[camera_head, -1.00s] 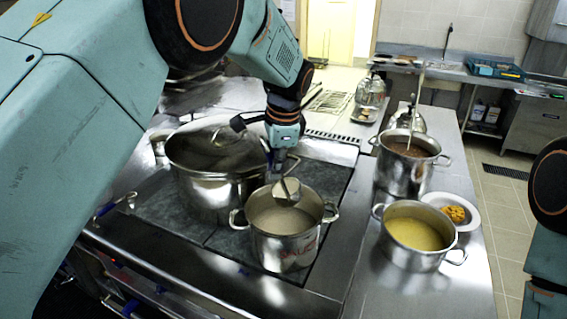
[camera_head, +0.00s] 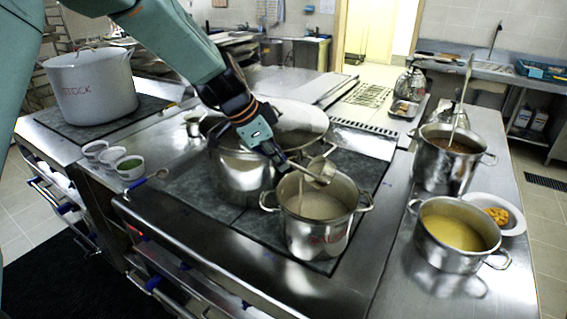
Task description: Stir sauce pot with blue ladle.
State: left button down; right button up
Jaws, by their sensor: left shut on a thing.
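The sauce pot (camera_head: 318,238) is a steel two-handled pot with red lettering, standing on the dark stove top and holding pale sauce (camera_head: 318,203). My left gripper (camera_head: 277,157) is left of and behind its rim, shut on a metal-bowled ladle (camera_head: 322,170). The ladle's bowl is at the back of the pot opening, and it looks above the sauce. The held part of the handle is hidden, so I cannot see its colour. A thin rod shows in the pot, unclear. A blue-handled utensil (camera_head: 148,185) lies at the stove's front edge. My right gripper is out of view.
A large steel pot (camera_head: 240,178) stands close behind left. A white stockpot (camera_head: 92,92) and several small bowls (camera_head: 128,167) are at the left. A yellow soup pot (camera_head: 445,257), a brown-filled pot (camera_head: 440,178) and a plate (camera_head: 510,225) stand on the right counter.

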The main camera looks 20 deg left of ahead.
pick_arm(q)
jog(key=s+a+f+n+t+h+b, duration=0.1)
jog(key=f+h+b, duration=0.4)
jog(key=b, duration=1.5)
jog(key=s+a+f+t+h+b, duration=0.1)
jog(key=a+f+t+h+b, duration=0.3)
jog(key=b, duration=1.7)
notch_tip(320, 180, down, 4)
jog(key=shift+s+a+r+n+t+h+b, duration=0.1)
jog(key=shift+s+a+n+t+h+b, duration=0.25)
jog(key=shift+h, duration=0.45)
jog(key=shift+d, duration=0.1)
dwell(1.4)
